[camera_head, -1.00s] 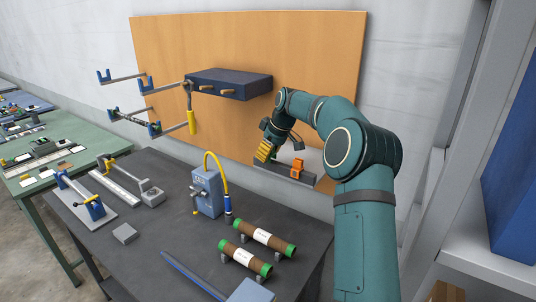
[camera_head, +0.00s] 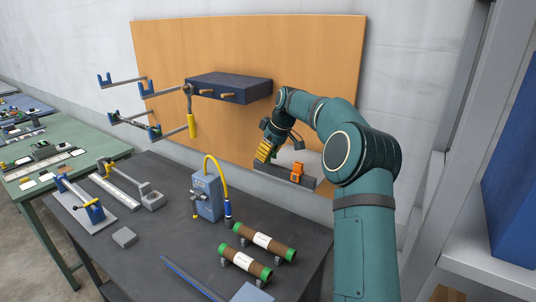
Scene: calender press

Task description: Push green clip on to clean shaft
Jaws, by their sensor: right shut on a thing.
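My right gripper (camera_head: 264,152), with yellow fingers, is at the left end of a dark grey holder on the wooden back board. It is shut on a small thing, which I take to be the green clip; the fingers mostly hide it. An orange clip (camera_head: 297,172) sits on the holder (camera_head: 280,177), just right of the fingers. A thin shaft (camera_head: 130,121) lies across the blue-tipped lower bracket arms at the left of the board; I cannot tell whether it is the clean one. My left gripper is out of view.
A dark blue box with wooden pegs (camera_head: 230,87) and a yellow-handled tool (camera_head: 192,124) hang on the board (camera_head: 320,60). The dark table (camera_head: 160,235) bears a blue device (camera_head: 207,197), green-ended rolls (camera_head: 264,241) and metal fixtures (camera_head: 88,208). A grey post stands at right.

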